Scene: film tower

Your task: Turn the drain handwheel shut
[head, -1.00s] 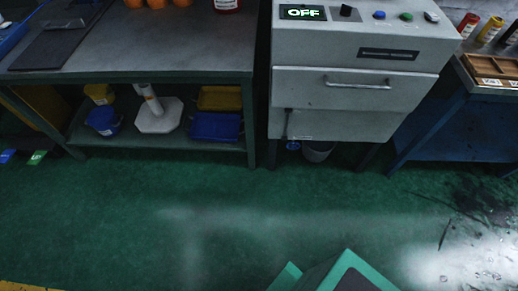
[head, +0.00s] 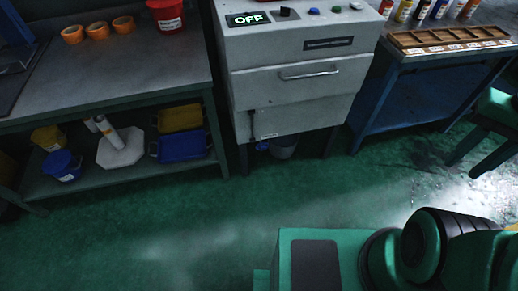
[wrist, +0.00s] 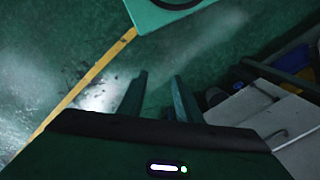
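A small blue part (head: 262,146), which looks like the drain handwheel, sits low under the grey machine (head: 290,75), just left of a pail. It is small and dark there, and its setting cannot be read. In the wrist view my gripper (wrist: 158,97) has its two fingers apart with only floor between them. The grey machine (wrist: 275,120) shows at the right of that view, apart from the fingers. I cannot make out the handwheel in the wrist view. The gripper's fingers do not show in the head view.
A pail (head: 284,147) stands under the machine beside the blue part. A workbench (head: 140,75) with bins on its lower shelf is at left. A blue table (head: 415,95) with a wooden tray (head: 455,40) is at right. The green floor (head: 200,225) in front is clear.

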